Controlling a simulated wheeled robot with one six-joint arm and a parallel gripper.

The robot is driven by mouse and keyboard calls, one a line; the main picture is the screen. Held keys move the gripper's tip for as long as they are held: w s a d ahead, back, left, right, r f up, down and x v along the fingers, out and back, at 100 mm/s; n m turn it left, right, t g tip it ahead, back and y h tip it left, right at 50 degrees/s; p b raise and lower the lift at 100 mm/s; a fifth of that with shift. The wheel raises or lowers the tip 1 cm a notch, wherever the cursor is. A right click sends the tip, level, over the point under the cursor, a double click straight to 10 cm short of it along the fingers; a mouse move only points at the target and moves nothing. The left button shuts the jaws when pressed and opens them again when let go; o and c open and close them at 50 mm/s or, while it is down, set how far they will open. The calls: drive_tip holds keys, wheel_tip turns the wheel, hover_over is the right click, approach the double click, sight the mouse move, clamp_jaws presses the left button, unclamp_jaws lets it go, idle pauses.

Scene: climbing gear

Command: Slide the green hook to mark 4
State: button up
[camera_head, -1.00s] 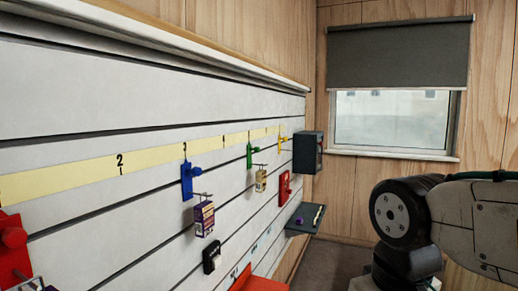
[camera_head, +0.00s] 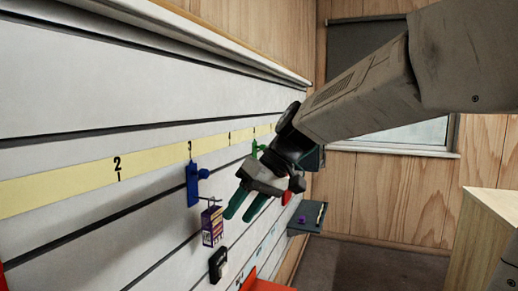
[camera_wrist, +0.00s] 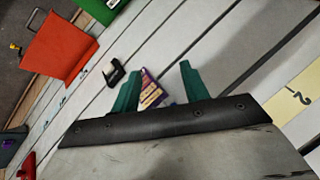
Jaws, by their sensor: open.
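The green hook (camera_head: 255,147) sits on the slatted wall just under the yellow number strip (camera_head: 60,186), partly hidden behind my arm in the head view. It is beside a mark to the right of the 3; that mark's digit is too small to read. The green hook is not recognisable in the wrist view. My gripper (camera_head: 238,215) has green fingers, open and pointing down-left, in front of the wall below the strip. In the wrist view the open fingers (camera_wrist: 160,72) frame a purple box (camera_wrist: 152,92); whether they are around it I cannot tell.
A blue hook (camera_head: 193,183) near mark 3 has the purple box (camera_head: 212,226) hanging from it, close to my fingers. A black item (camera_head: 217,263) is on the wall below. A dark shelf (camera_head: 307,217) is farther along. An orange-red bin (camera_wrist: 60,45) shows in the wrist view.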

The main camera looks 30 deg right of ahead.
drive_tip(key=w+d+r+n+t+y, duration=0.1)
drive_tip(key=w+d+r, duration=0.15)
drive_tip(key=w, duration=0.35)
drive_tip(key=w+d+r+t+y, duration=0.1)
drive_tip(key=w+d, duration=0.2)
drive_tip(key=w, duration=0.3)
drive_tip(key=n+t+y, duration=0.2)
drive_tip(key=t, duration=0.8)
approach(265, 147)
drive_tip(key=x, duration=1)
drive_tip(key=shift+w, duration=0.4)
clamp_jaws()
drive_tip(key=shift+s, duration=0.1)
